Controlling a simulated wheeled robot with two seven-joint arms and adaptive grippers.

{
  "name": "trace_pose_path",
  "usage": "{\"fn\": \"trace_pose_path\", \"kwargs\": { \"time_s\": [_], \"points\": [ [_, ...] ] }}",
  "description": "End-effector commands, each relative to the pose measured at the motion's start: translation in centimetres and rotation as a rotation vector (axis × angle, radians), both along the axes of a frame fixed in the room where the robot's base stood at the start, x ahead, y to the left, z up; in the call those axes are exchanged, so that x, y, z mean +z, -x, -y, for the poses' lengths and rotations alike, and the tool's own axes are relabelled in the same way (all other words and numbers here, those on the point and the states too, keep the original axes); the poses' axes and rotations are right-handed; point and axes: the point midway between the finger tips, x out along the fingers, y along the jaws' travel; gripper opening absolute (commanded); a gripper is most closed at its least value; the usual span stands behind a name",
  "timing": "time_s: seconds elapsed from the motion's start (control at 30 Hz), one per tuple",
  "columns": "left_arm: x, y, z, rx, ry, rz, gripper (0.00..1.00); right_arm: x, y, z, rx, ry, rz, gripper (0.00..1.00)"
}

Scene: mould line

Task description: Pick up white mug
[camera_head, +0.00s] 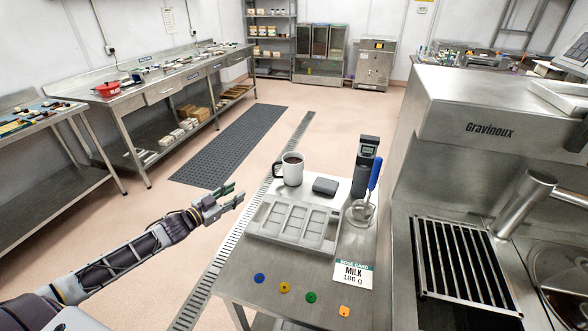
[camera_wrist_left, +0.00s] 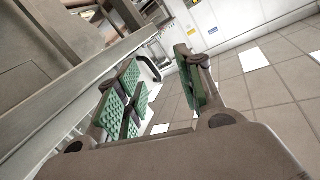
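The white mug (camera_head: 291,171) stands upright near the back left corner of the small steel table (camera_head: 262,262). It holds dark liquid, and its dark-edged handle points left. My left gripper (camera_head: 239,194) is open and empty, left of the table and nearer to me than the mug, clearly apart from it. In the left wrist view the green-padded fingers of my left gripper (camera_wrist_left: 165,88) are spread with nothing between them. A dark curved shape (camera_wrist_left: 150,68) beyond them looks like the mug's handle, partly hidden by a finger. My right gripper is not in view.
A grey mould tray (camera_head: 294,226) lies in front of the mug, and a dark box (camera_head: 325,186) lies to its right. Coloured discs (camera_head: 284,287) lie in front.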

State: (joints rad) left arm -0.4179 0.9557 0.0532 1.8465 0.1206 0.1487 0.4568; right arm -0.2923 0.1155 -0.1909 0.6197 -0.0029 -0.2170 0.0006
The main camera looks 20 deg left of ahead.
Motion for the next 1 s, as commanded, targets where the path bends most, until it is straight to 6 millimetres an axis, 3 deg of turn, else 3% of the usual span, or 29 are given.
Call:
{"fn": "trace_pose_path", "kwargs": {
  "time_s": [0.3,1.0],
  "points": [
    [1.9,0.3,2.1,-0.047,0.123,0.017,0.37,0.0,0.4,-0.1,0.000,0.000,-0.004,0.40],
    [2.9,0.6,2.9,-0.080,0.347,-0.018,0.37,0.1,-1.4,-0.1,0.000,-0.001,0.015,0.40]
  ]
}}
